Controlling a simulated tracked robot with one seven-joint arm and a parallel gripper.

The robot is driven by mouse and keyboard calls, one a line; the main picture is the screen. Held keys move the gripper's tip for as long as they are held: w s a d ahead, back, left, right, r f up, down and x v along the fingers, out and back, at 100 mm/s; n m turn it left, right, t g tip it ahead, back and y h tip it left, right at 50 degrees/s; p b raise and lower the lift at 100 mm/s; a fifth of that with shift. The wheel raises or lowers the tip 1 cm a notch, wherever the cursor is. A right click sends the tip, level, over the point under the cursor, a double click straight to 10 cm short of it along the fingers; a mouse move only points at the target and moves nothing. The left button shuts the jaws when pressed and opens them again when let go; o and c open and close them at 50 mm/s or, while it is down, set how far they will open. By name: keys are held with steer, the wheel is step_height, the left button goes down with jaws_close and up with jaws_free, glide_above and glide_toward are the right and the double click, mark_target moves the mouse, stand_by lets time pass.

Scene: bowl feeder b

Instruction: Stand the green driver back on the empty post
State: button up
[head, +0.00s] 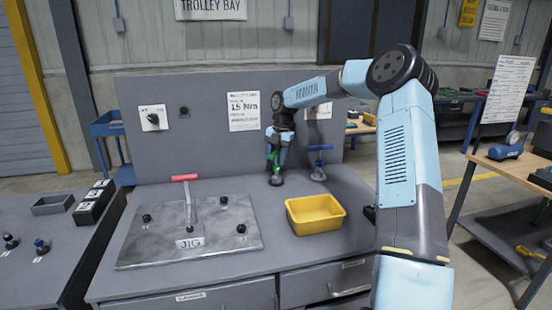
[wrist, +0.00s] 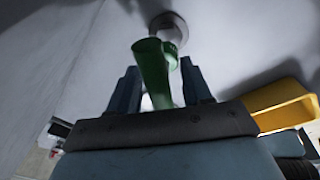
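The green driver (head: 274,156) is between the fingers of my gripper (head: 277,146), over a round base (head: 277,181) at the back of the bench. In the wrist view the green driver (wrist: 152,68) runs between the two fingers of my gripper (wrist: 160,78), and the round base (wrist: 168,30) shows beyond it. Light gaps show beside the green handle, and I cannot tell whether the fingers press on it. The driver's lower end is hard to make out. I cannot tell whether it is seated on the post or just above it.
A blue driver (head: 319,158) stands on its post just right of my gripper. A yellow bin (head: 315,214) sits in front. A grey back panel (head: 215,150) rises close behind.

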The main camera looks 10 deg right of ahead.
steer(key=shift+o, duration=0.4)
step_height(320, 180, up, 13)
steer(key=d, duration=0.2)
steer(key=s+a+r+m+h, duration=0.2)
steer(key=s+a+r+m, duration=0.3)
steer(key=s, duration=0.4)
steer(key=s+r+m+t+h, duration=0.3)
steer(key=s+m, duration=1.2)
steer(key=s, duration=1.2)
steer(key=s+d+f+m+t+y, duration=0.1)
steer(key=s+f+m, duration=0.1)
steer(key=s+m, duration=0.2)
steer(key=s+d+f+m+t+y, duration=0.1)
steer(key=s+d+f+m+y, duration=0.1)
steer(key=s, duration=0.7)
steer(key=f+m, duration=0.1)
steer(key=m, duration=0.1)
steer(key=shift+m+t, duration=0.3)
steer(key=shift+t, duration=0.1)
steer(key=shift+c, duration=0.2)
